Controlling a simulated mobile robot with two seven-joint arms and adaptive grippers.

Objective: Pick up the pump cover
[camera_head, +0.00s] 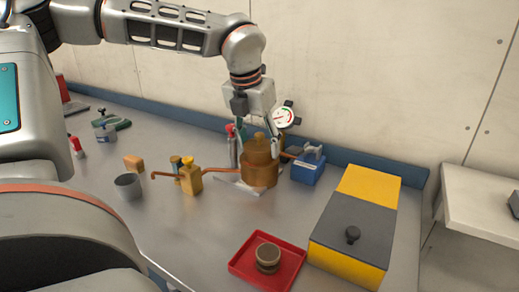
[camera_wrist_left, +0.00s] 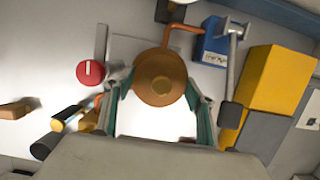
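The pump is a copper-brown stepped body (camera_head: 261,174) at the middle of the bench in the head view, with pipes at its sides. Its round top with a small knob, which looks like the pump cover (camera_head: 258,148), sits on it. In the left wrist view the cover (camera_wrist_left: 160,78) is a brown disc near the fingertips. My left gripper (camera_head: 256,155) points down from above, its fingers apart on either side of the cover. Both fingers show in the wrist view (camera_wrist_left: 158,98); I cannot tell whether they touch it. My right gripper is not in view.
A blue box (camera_head: 308,168) stands close right of the pump, and a yellow bottle (camera_head: 191,179) to its left. A pressure gauge (camera_head: 284,117) is behind. A red tray (camera_head: 242,266) with round brown pieces and a yellow-and-grey box (camera_head: 350,238) stand in front and right.

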